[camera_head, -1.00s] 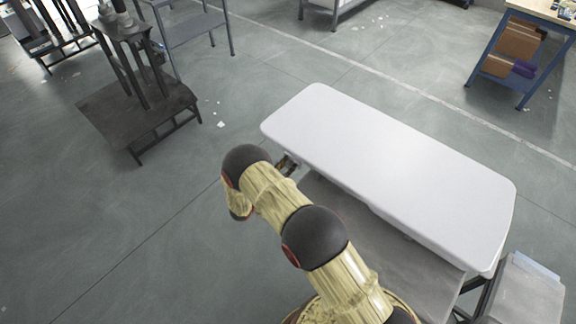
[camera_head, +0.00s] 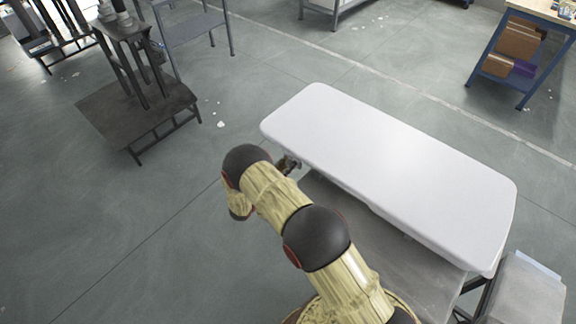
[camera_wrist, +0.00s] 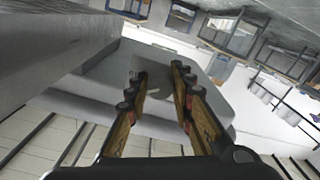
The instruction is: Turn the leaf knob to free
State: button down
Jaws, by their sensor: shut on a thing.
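The white lift column top (camera_head: 390,170) has rounded corners and lies flat. My gripper (camera_head: 289,165) is at its left end, just below the edge, mostly hidden behind my arm. In the wrist view, my gripper (camera_wrist: 158,78) points at a grey part under the top, with one finger on each side. The leaf knob (camera_wrist: 158,72) appears as a grey piece between the fingertips, and the fingers are shut on it. Its outline and turn angle are hard to make out, and it is hidden in the head view.
A grey lower shelf or base (camera_head: 400,255) lies below the white top. A grey box (camera_head: 525,292) stands at the right front. A dark stand (camera_head: 140,105) and a blue-framed bench (camera_head: 525,60) stand farther off. The floor to the left is clear.

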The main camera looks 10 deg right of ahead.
jog(key=shift+n, duration=2.1)
jog(key=c, duration=1.5)
grip_release()
jog(key=shift+c, duration=0.2)
